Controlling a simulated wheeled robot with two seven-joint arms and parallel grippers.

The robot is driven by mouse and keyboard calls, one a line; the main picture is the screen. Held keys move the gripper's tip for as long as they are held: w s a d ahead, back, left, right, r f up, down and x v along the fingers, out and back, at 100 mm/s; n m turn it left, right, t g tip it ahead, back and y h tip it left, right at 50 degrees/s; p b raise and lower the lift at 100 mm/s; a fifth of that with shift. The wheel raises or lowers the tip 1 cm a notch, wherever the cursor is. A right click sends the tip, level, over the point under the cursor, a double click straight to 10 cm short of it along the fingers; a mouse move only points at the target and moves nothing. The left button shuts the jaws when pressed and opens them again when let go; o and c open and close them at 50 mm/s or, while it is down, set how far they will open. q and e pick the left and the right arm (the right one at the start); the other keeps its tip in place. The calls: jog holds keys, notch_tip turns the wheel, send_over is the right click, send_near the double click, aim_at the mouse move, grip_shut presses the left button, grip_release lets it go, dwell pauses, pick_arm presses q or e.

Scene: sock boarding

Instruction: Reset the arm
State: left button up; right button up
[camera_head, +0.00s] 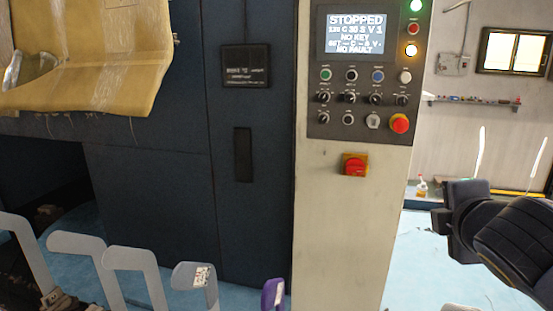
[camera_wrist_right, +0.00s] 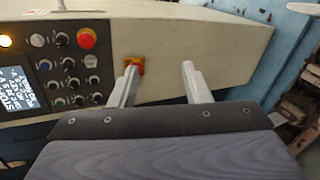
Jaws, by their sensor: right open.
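My right arm (camera_head: 510,235) comes in from the right in the head view, beside the pale control cabinet (camera_head: 345,235). In the right wrist view my right gripper (camera_wrist_right: 160,69) is open, with its two pale fingers apart and nothing between them. The fingers point toward the cabinet face, near a red-and-yellow switch (camera_wrist_right: 135,65). In the picture the left finger overlaps the switch; I cannot tell whether they touch. My left gripper is not in view.
The control panel (camera_head: 360,75) has a screen reading STOPPED, several knobs and a red stop button (camera_head: 399,123). Several grey foot-shaped boards (camera_head: 130,260) stand at lower left, with a purple one (camera_head: 272,295) beside the cabinet. A yellowish sheet (camera_head: 85,60) hangs at upper left.

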jog(key=s+a+f+m+g+y, duration=0.3)
jog(key=s+f+m, duration=0.6)
jog(key=f, duration=0.4)
jog(key=s+a+f+m+g+y, duration=0.4)
jog(key=s+f+m, duration=0.6)
jog(key=f, duration=0.3)
jog(key=shift+s+a+g, duration=0.3)
jog(key=shift+s, duration=0.2)
